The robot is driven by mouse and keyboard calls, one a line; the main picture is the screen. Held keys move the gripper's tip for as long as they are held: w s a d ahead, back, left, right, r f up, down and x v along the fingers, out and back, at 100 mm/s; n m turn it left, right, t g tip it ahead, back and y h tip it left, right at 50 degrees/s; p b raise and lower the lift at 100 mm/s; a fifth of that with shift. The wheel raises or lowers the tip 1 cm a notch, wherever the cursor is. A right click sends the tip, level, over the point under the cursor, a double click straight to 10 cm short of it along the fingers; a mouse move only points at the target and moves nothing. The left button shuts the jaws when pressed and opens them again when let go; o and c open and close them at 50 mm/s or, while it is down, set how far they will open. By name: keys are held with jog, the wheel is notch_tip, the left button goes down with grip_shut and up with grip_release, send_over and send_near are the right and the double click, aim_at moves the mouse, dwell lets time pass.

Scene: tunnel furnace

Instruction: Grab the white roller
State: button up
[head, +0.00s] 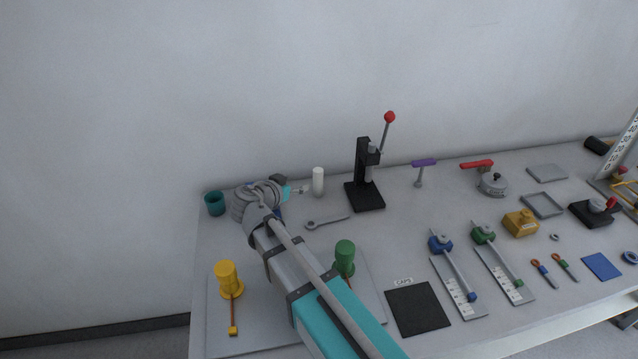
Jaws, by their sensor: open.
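The white roller (318,181) stands upright near the back of the table, left of the black lever press. My arm reaches over the table from the front. My gripper (301,190) is just left of the white roller, low over the table and pointing toward it. The gripper is open and looks empty. It is small in this view, and I cannot tell whether a fingertip touches the roller.
A black press (365,180) with a red-knobbed lever stands right of the roller. A grey ring-ended tool (327,222) lies in front. A teal cup (214,203) is at the far left. The wall (300,80) is close behind. Several tools fill the right side.

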aim_at(316, 172)
jog(key=b+x, duration=0.2)
jog(key=x, duration=0.5)
jog(key=shift+f, duration=0.1)
jog(key=shift+w+d+f+b, duration=0.1)
jog(key=shift+w+d+b, duration=0.2)
jog(key=shift+w, duration=0.15)
jog(key=shift+b+x, duration=0.75)
jog(key=shift+x, duration=1.85)
jog(key=shift+w+a, duration=0.15)
grip_shut()
